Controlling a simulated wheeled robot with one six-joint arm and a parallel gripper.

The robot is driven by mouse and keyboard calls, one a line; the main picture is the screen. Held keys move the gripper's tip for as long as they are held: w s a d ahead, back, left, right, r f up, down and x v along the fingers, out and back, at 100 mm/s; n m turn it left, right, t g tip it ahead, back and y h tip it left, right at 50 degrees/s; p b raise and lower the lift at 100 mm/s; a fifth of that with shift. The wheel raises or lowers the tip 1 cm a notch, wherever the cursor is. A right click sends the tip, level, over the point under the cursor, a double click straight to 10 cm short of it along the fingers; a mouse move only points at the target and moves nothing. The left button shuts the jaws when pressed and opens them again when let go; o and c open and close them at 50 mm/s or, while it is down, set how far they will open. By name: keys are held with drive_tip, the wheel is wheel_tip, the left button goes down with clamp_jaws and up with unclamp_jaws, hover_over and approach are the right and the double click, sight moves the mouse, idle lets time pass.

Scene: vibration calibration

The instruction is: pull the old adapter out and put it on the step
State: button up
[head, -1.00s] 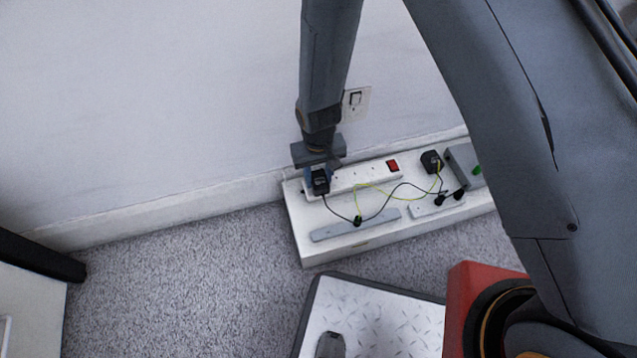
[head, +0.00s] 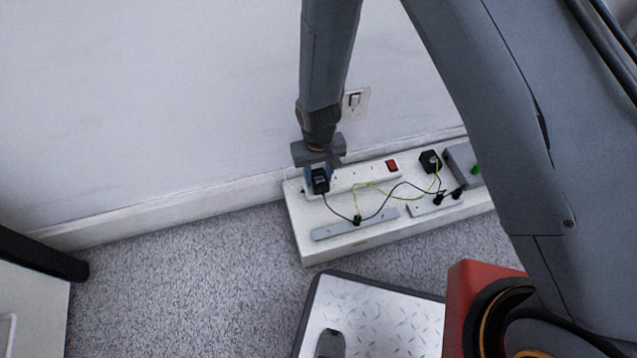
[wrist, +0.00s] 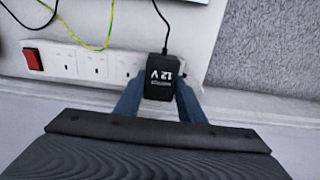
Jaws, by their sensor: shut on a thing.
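The old adapter (head: 320,181) is a black block with a cable, at the left end of the white power strip (head: 366,175). In the wrist view the adapter (wrist: 161,77) shows "12 V" lettering and sits over the end of the strip (wrist: 93,65). My gripper (head: 318,172) is shut on the adapter, with a blue finger on each side of it. I cannot tell whether its pins are still in the socket. The step (head: 375,312), taken to be the low platform with a metal tread-plate top and dark edge, stands in front on the carpet.
The strip lies on a white ledge (head: 345,249) along the wall. Another black adapter (head: 430,161), grey bars (head: 355,228) and black and yellow-green cables lie there. A dark object (head: 330,344) is on the platform's near left; its middle is bare.

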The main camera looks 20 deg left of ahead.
sight(319, 176)
drive_tip(key=shift+r, duration=0.1)
drive_tip(key=shift+r+p, duration=1.65)
drive_tip(key=shift+p, duration=0.1)
drive_tip(key=shift+w+d, duration=0.1)
drive_tip(key=w+d+f, duration=0.1)
drive_tip(key=w+d, duration=0.4)
drive_tip(key=d, duration=0.3)
drive_tip(key=w+d+f, duration=0.2)
drive_tip(key=w+d, duration=0.3)
drive_tip(key=d, duration=0.4)
drive_tip(key=w+d+f+b, duration=0.1)
drive_tip(key=w+d+f, duration=0.1)
drive_tip(key=w+d, duration=0.3)
drive_tip(key=shift+d+f, duration=0.2)
drive_tip(key=shift+d, duration=1.65)
drive_tip(key=shift+f+b, duration=0.35)
drive_tip(key=shift+f, duration=0.4)
drive_tip(key=shift+f, duration=0.35)
drive_tip(key=o, duration=1.1)
drive_tip(key=shift+d, duration=0.1)
